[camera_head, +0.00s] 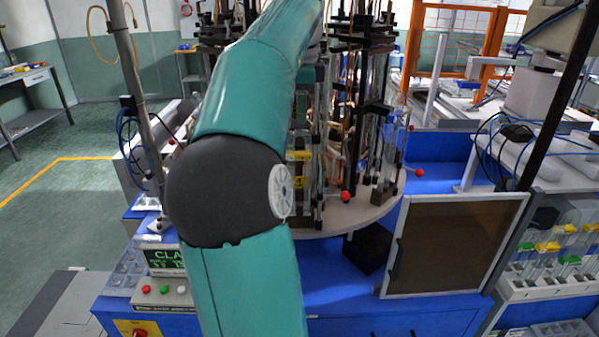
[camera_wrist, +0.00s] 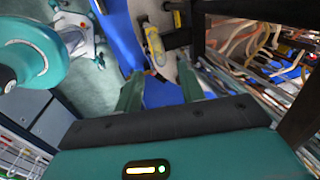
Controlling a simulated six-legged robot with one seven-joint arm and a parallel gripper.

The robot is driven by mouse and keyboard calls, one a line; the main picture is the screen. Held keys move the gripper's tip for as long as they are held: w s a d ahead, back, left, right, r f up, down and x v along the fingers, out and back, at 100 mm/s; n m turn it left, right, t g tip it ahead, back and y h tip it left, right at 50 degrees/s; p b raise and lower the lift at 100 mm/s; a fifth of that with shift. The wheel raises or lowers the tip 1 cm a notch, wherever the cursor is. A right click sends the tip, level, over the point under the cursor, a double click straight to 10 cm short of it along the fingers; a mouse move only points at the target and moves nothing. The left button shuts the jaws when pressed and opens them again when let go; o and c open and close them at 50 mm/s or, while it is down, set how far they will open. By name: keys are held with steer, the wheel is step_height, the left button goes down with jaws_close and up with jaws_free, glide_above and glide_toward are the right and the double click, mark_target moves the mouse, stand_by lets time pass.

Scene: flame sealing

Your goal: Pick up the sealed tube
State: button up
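My gripper (camera_wrist: 159,82) shows in the wrist view with its two green fingers apart, and I see nothing clearly held between them. Beyond the fingertips are a blue surface and a pale disc edge. A part with a yellow label (camera_wrist: 155,46) stands just past the fingertips. I cannot pick out the sealed tube for certain in either view. In the head view my teal arm covers the middle of the machine and hides my gripper. The round machine table (camera_head: 345,212) carries upright fixtures with thin rods, too fine to tell a tube apart.
Tall dark fixtures (camera_head: 372,110) with red knobs (camera_head: 345,196) crowd the turntable. A dark framed panel (camera_head: 455,245) stands at the right front. A button box (camera_head: 163,294) sits at the left front. Dark posts and wires (camera_wrist: 270,50) fill the wrist view's right side. Open floor (camera_head: 85,150) lies left.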

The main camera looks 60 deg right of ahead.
mark_target(299, 131)
steer(key=f, duration=0.5)
steer(key=w+d+f, duration=0.1)
steer(key=f, duration=0.1)
steer(key=shift+f, duration=0.35)
jaws_close()
